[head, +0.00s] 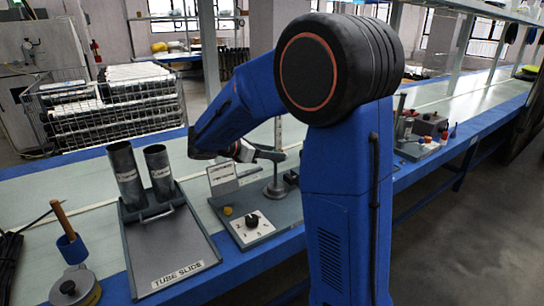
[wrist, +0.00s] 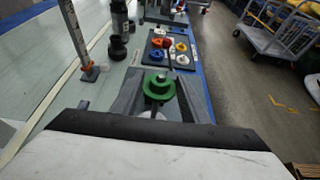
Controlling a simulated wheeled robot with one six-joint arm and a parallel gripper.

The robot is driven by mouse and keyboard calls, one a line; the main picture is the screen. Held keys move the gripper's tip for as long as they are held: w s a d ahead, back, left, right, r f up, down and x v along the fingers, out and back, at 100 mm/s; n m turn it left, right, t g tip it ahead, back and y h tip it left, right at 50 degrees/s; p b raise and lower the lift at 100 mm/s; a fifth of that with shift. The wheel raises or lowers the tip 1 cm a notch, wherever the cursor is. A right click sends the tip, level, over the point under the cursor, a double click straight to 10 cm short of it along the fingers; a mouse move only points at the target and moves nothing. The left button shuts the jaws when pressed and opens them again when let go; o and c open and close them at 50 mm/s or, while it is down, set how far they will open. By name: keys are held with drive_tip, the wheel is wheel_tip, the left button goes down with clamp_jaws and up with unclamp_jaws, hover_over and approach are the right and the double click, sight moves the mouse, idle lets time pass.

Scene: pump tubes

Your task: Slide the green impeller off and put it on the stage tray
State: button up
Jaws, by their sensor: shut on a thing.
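The green impeller (wrist: 158,88) is in the wrist view, a flanged disc with a raised hub. It sits between the grey fingers of my gripper (wrist: 158,97), which is shut on it. The fingers hide its underside, so I cannot tell whether it is still around a shaft. In the head view my gripper (head: 268,155) is beside the upright metal post (head: 277,140) of a grey stand; the impeller cannot be made out there. A dark tray (wrist: 150,60) with several coloured round parts lies beyond the impeller in the wrist view. No label shows which tray is the stage tray.
A grey board marked TUBE SLIDE (head: 185,250) holds two upright grey tubes (head: 127,175) at left. The stand's base (head: 283,215) carries a dial and a yellow knob. A blue cup (head: 72,247) stands at front left. My arm hides part of the bench.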

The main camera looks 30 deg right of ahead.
drive_tip(key=shift+r, duration=3.05)
